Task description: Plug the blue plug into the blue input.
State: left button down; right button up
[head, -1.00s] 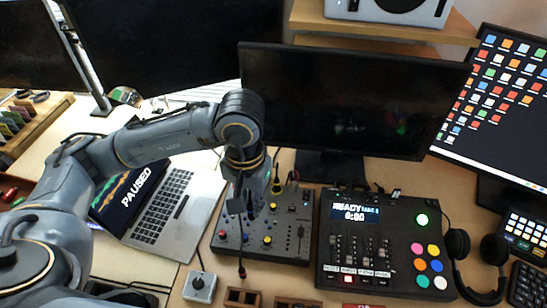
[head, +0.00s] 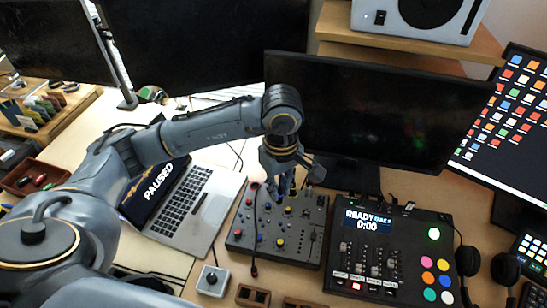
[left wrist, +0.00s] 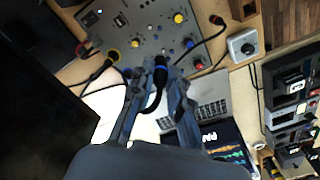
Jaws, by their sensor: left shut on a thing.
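My left gripper (head: 283,192) hangs over the back part of the dark grey mixer box (head: 243,238), pointing down. In the left wrist view its fingers (left wrist: 160,68) are shut on a dark plug (left wrist: 159,76) with a black cable curving below it. I cannot tell whether this is the blue input. I cannot tell whether the plug touches the mixer. My right gripper is out of view.
A laptop (head: 205,200) is left, a control deck (head: 395,240) right, and a monitor (head: 370,115) stands behind.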

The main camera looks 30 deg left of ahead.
pick_arm(q)
jog(key=w+a+f+n+p, duration=0.2)
jog(key=w+a+n+p, duration=0.1)
jog(key=n, duration=1.2)
jog(key=w+a+f+n+p, duration=0.3)
jog(key=w+n, duration=0.4)
jog(key=n, duration=0.9)
jog(key=shift+a+f+n+p, duration=0.35)
jog(key=shift+a+p, duration=0.15)
jog(key=shift+p, duration=0.4)
jog(key=shift+w+f, duration=0.1)
jog(key=shift+f+b, duration=2.15)
jog(key=shift+f, duration=0.7)
jog(key=shift+f+b, duration=0.55)
jog(key=shift+f, duration=0.05)
